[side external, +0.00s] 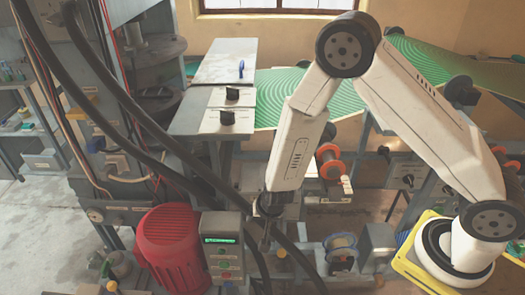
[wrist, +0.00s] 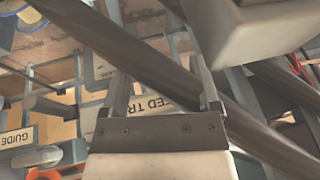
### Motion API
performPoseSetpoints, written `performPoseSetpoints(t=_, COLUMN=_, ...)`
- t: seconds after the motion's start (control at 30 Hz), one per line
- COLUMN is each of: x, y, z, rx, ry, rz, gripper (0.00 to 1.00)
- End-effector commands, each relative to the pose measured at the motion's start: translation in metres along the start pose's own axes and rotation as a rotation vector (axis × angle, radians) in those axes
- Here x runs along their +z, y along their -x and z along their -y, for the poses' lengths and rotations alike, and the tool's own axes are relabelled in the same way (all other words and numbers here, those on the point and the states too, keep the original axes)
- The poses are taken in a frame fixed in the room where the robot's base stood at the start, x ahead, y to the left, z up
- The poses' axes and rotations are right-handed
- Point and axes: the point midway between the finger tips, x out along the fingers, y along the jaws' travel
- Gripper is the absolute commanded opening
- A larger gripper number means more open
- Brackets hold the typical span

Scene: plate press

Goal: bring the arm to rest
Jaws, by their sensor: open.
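My arm is bent at a high elbow, and its forearm hangs down in the middle of the side external view. My gripper (side external: 266,236) points down at its lower end, small and partly hidden near dark hoses (side external: 205,165). It seems to hold nothing. In the wrist view my gripper (wrist: 158,75) has its two fingers apart, with no object gripped between them. A label reading in part "ED TR" (wrist: 152,104) shows behind the fingers. A dark diagonal bar crosses close by. I cannot tell whether the gripper touches anything.
A red motor (side external: 172,245) and a control box (side external: 221,262) with a lit green display stand left of my gripper. A grey table with black knobs (side external: 232,94) and a green patterned sheet (side external: 275,88) lie behind.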

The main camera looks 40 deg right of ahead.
Motion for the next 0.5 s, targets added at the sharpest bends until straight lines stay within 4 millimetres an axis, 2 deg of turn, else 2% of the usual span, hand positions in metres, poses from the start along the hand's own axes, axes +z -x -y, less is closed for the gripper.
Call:
performPoseSetpoints(t=0.27, x=-0.023, y=0.056, z=-0.002, rx=-0.069, ry=0.153, rz=0.069, gripper=0.79)
performPoseSetpoints(t=0.5, x=-0.035, y=0.105, z=-0.019, rx=-0.099, ry=0.311, rz=0.117, gripper=0.79)
